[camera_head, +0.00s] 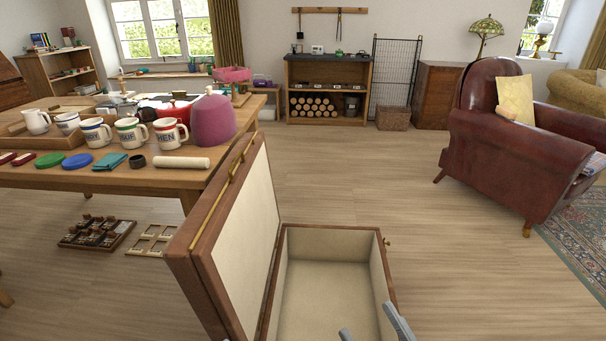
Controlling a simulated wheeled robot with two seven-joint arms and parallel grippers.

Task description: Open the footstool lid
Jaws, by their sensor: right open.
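The footstool is a wooden box (388,278) with a pale lining, at the bottom centre. Its lid (240,245) stands raised on the left side, near upright, with its cream inner face toward the box opening. A brass strip runs along the lid's upper edge. A small brass catch sits on the box's right rim. The box's visible inside looks empty. My right gripper (373,326) shows only as two grey fingertips at the bottom edge, apart and empty, over the box's right part. The lid does not touch these fingers. My left gripper is out of view.
A wooden table (150,180) with mugs and a pink rounded item stands left, close behind the lid. Small trays (97,232) lie on the floor beneath it. A red leather armchair (510,150) stands right. The floor between is clear.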

